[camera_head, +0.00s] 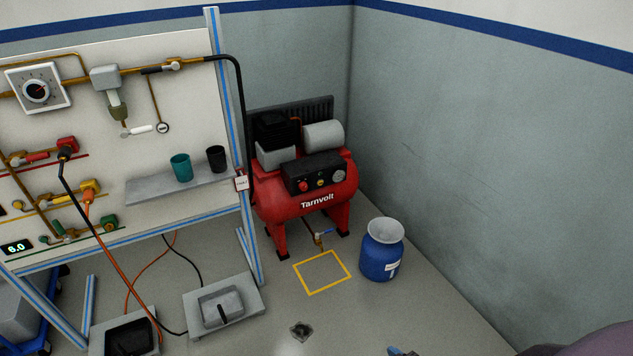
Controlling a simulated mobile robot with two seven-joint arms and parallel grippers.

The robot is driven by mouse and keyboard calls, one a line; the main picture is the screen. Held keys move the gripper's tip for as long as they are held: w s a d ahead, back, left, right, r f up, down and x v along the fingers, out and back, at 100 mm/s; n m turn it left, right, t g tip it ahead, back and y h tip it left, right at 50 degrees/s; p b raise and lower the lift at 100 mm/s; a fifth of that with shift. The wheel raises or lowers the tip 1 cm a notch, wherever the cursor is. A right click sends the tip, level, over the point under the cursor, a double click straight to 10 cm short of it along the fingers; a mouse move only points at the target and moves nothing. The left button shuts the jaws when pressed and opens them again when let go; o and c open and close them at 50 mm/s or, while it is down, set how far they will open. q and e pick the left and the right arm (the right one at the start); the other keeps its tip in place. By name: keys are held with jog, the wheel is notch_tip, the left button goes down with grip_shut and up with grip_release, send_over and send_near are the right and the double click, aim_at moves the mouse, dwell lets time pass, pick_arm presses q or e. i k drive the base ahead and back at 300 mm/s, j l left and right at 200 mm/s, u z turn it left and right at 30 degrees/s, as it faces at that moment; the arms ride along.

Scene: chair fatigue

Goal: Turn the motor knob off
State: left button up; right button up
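A red air compressor (312,203) marked "Tarnvolt" stands on the floor in the corner by the wall. Neither of my grippers can be made out in the head view.
A pipework board (180,110) in a metal frame stands to the left. A blue drum (381,255) stands right of the compressor, beside a yellow floor square (322,272). Two pedal-like units (223,304) (128,336) lie before the board. The right floor is mostly clear.

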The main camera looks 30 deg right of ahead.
aim_at(303, 186)
jog(key=i+j+z, duration=0.2)
jog(key=i, duration=0.3)
jog(key=i+j+z, duration=0.1)
jog(key=i+z, duration=0.15)
jog(key=i, duration=0.3)
jog(key=i+j+z, duration=0.2)
jog(key=i, duration=0.3)
